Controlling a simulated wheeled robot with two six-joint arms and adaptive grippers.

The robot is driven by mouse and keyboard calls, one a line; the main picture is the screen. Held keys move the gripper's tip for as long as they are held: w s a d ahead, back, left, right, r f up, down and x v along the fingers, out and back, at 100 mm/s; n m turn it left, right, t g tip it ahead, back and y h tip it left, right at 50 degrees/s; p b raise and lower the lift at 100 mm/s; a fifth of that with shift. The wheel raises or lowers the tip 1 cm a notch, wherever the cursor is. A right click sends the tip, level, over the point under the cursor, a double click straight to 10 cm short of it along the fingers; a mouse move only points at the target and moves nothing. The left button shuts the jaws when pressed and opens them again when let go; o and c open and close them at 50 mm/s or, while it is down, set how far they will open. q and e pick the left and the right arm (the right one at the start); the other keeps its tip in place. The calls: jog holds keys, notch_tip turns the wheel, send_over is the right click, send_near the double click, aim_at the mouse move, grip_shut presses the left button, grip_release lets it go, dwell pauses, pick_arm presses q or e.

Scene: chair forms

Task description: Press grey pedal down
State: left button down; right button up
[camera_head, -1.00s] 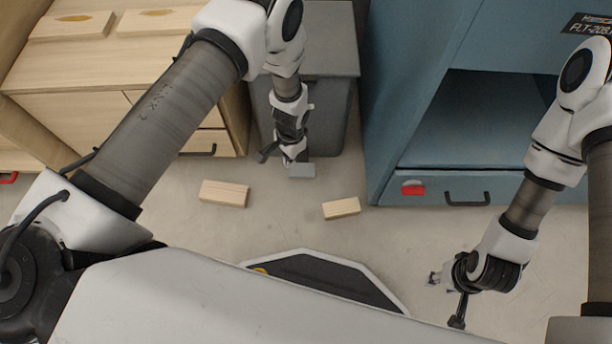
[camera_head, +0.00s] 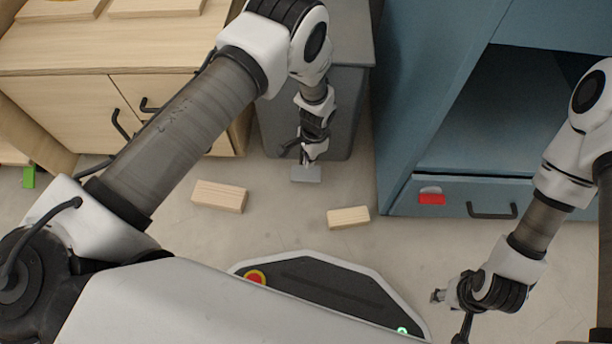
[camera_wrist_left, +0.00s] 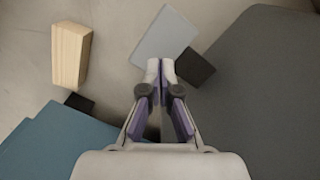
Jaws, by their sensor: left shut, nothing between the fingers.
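The grey pedal (camera_head: 306,174) is a flat light plate low at the front of the dark grey bin (camera_head: 342,115). My left gripper (camera_head: 309,159) is shut and empty, pointing down at the pedal's bin-side edge. In the left wrist view the pedal (camera_wrist_left: 166,36) lies just beyond the shut fingertips (camera_wrist_left: 160,66), with a dark arm (camera_wrist_left: 194,68) joining it to the bin. Whether the fingertips touch the pedal I cannot tell. My right gripper (camera_head: 438,296) hangs over the floor at the lower right; its fingers are too small to judge.
Two wooden blocks (camera_head: 219,196) (camera_head: 348,217) lie on the floor in front of the pedal. A blue cabinet (camera_head: 400,130) stands close to the bin's right side, and a wooden cabinet (camera_head: 65,105) stands to its left. Floor between the blocks is clear.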

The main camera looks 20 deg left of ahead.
aim_at(317, 168)
pick_arm(q)
jog(key=shift+s+a+f+b, duration=0.15)
jog(key=shift+f+b, duration=1.05)
jog(key=shift+f, duration=0.7)
notch_tip(317, 168, down, 4)
jog(key=b, duration=0.3)
jog(key=shift+s+r, duration=0.1)
jog(key=shift+r+p, duration=0.15)
jog(key=shift+p, duration=0.15)
jog(key=shift+w+d+r, duration=0.25)
jog(key=shift+w+d, duration=0.3)
jog(key=shift+w, duration=0.1)
jog(key=shift+w+d+r, duration=0.2)
jog(key=shift+w+d, duration=0.3)
jog(key=shift+w, duration=0.1)
jog(key=shift+r, duration=0.1)
notch_tip(317, 168, up, 12)
jog(key=shift+w+d, duration=0.4)
jog(key=shift+w, duration=0.05)
